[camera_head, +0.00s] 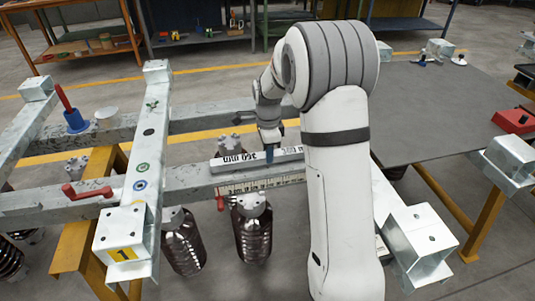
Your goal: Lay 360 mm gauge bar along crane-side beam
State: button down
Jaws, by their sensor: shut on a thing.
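The gauge bar (232,161) is a pale bar with dark "360 mm" lettering that appears upside down. It lies lengthwise over the nearer galvanized beam (190,180), almost parallel to it; I cannot tell whether it touches the beam. My gripper (268,156) comes down from above and is shut on the bar near its middle. My arm hides the bar's right end and part of the beam. A farther galvanized beam (205,115) runs behind. No marking shows which beam is crane-side.
A ruled scale (262,184) runs along the nearer beam. A red clamp handle (85,192) and a blue tool with a red handle (74,114) sit left. A grey table (430,105) stands right, its middle clear.

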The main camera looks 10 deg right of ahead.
jog(key=shift+f, duration=0.3)
jog(key=shift+r, duration=0.1)
jog(key=c, duration=1.5)
grip_release()
jog(key=shift+f, duration=0.2)
jog(key=shift+c, duration=0.2)
jog(key=o, duration=0.5)
jog(key=shift+c, duration=0.2)
jog(key=shift+r, duration=0.1)
